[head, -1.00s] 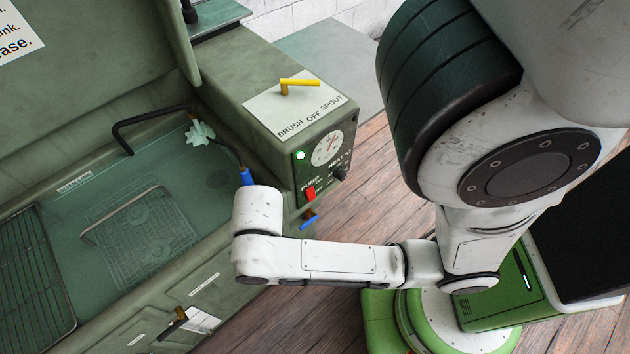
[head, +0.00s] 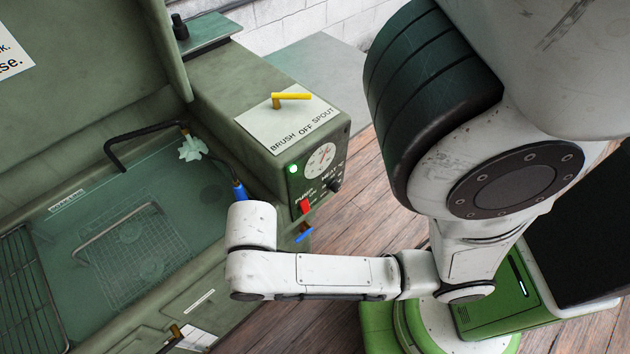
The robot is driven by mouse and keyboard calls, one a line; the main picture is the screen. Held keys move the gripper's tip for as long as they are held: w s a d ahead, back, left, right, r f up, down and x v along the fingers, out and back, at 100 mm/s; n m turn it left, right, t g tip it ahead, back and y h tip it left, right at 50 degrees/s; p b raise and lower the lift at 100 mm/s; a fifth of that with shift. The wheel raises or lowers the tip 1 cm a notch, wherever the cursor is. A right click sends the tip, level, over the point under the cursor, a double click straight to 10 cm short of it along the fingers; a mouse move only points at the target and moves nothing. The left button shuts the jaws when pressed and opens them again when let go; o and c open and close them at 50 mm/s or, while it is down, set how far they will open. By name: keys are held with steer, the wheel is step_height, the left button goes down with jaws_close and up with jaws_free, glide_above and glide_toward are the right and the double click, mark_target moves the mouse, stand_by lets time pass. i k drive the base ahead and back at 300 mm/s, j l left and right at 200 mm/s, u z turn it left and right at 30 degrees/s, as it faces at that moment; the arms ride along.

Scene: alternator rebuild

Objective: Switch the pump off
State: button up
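The red pump switch (head: 304,206) is on the dark control panel at the end of the green washer's side box. Its PUMP label is partly legible beside it. A green lamp (head: 293,169) is lit above the switch. A round gauge (head: 320,160) and a black HEAT knob (head: 334,185) sit to the right of it. My white arm reaches across in front of the washer, with its end link left of and below the switch.
A yellow lever (head: 291,98) sits on top of the box on a plate marked BRUSH, OFF, SPOUT. A blue-handled valve (head: 304,233) juts out below the panel. The washer basin (head: 105,225) holds liquid, a wire basket and a black hose.

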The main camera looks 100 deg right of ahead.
mark_target(304, 206)
steer(key=k+j+z, duration=0.1)
steer(key=k+j, duration=0.7)
steer(key=j, duration=0.1)
